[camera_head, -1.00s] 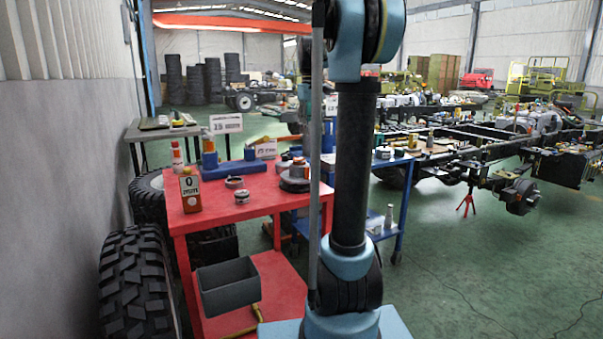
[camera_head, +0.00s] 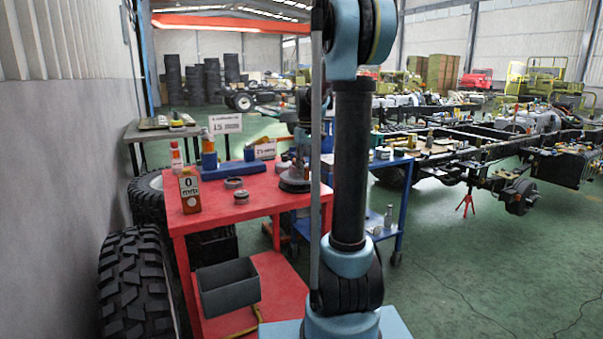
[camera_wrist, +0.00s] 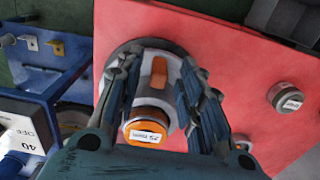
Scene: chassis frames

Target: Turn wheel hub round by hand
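The wheel hub (camera_head: 294,186) sits near the right rear of the red table (camera_head: 190,228), partly hidden by my arm. In the wrist view it is a dark round disc (camera_wrist: 109,68) with a grey cylinder (camera_wrist: 145,75) on it, which carries an orange patch. An orange-banded, labelled end (camera_wrist: 147,134) faces the camera. My gripper (camera_wrist: 160,66) has one finger on each side of the cylinder, very close to it. I cannot tell whether the fingers press on it.
Two small rings (camera_head: 233,183) (camera_head: 241,197) and a bottle (camera_head: 189,190) stand left of the hub. A blue block (camera_head: 230,170) lies behind. A blue cart (camera_head: 402,190) stands to the right. A grey bin (camera_head: 228,286) rests on the lower shelf.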

